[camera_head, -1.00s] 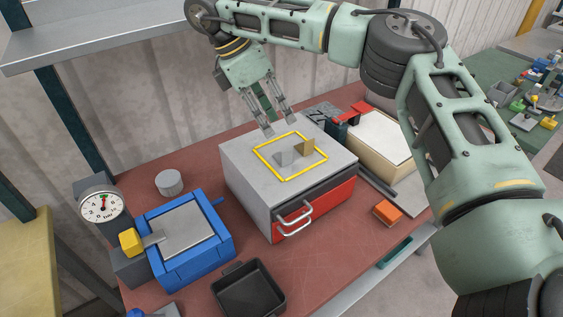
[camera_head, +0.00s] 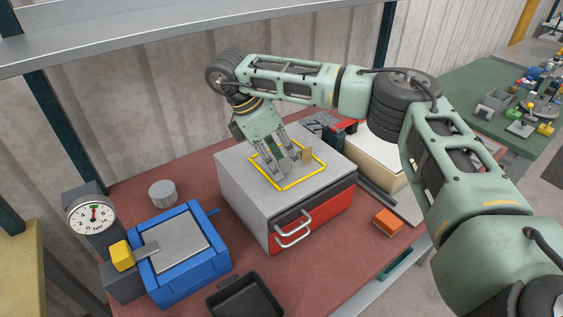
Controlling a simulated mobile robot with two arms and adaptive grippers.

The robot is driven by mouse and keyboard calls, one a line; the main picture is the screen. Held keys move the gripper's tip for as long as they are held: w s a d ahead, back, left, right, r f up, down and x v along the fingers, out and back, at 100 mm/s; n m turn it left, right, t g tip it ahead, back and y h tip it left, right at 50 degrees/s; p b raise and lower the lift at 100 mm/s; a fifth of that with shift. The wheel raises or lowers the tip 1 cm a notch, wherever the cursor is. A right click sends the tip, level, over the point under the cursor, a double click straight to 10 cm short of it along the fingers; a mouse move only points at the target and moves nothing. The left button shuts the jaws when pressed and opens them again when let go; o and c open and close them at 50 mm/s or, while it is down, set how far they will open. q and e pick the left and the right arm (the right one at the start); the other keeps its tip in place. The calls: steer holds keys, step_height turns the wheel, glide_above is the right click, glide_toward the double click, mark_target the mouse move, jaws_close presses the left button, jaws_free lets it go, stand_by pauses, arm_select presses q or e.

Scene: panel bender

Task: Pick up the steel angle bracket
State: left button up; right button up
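The steel angle bracket (camera_head: 285,167) is a small grey piece inside the yellow square outline on top of the grey cabinet (camera_head: 237,185). It is partly hidden by my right gripper (camera_head: 284,171). That gripper points down from above with its fingers spread, one on either side of the bracket as seen here. I cannot tell whether they touch it. A tan, brass-coloured bracket (camera_head: 308,153) stands upright just right of the fingers, inside the same outline. My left gripper is not in view.
The cabinet has a red drawer (camera_head: 312,217) with a metal handle. A blue fixture (camera_head: 180,255) with a dial gauge (camera_head: 93,215) and a grey cylinder (camera_head: 162,193) stand left. A black tray (camera_head: 245,300) is in front; an orange block (camera_head: 387,222) lies right.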

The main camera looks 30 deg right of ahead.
steer(key=shift+s+d+f, duration=0.1)
steer(key=shift+d+f, duration=0.05)
steer(key=shift+f, duration=0.15)
steer(key=shift+c, duration=0.4)
jaws_close()
